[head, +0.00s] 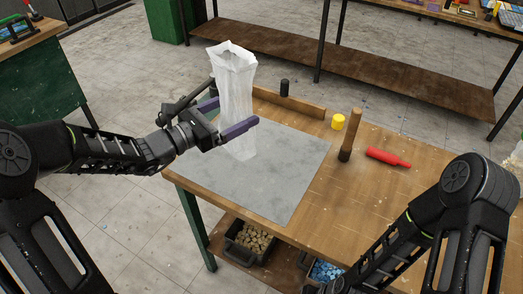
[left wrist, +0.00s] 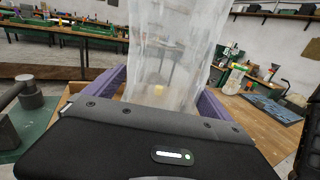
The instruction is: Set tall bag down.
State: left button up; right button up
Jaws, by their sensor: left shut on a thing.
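The tall bag (head: 233,75) is white, translucent and open at its crumpled top. It stands roughly upright in the head view, over the grey sheet (head: 285,165) on the workbench. My left gripper (head: 231,112) is shut on the bag, its purple fingers on either side of the lower half. The bag also fills the middle of the left wrist view (left wrist: 172,45), between the purple fingers (left wrist: 160,92). I cannot tell whether its base touches the sheet. My right arm shows at the lower right of the head view, but its gripper is out of frame.
On the workbench (head: 320,215) stand a black cylinder (head: 284,88), a yellow cylinder (head: 338,121) and a wooden-handled tool (head: 350,135). A red bottle-shaped thing (head: 388,157) lies to their right. A wooden strip (head: 290,101) edges the back. Bins (head: 247,243) sit below.

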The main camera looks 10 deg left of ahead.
aim_at(229, 145)
pick_arm(q)
jog(key=shift+s+a, duration=0.15)
jog(key=shift+f+p, duration=0.4)
jog(key=shift+f, duration=2.5)
notch_tip(229, 145, down, 4)
jog(key=shift+r+p, duration=0.15)
jog(key=shift+p, duration=0.15)
jog(key=shift+f, duration=0.25)
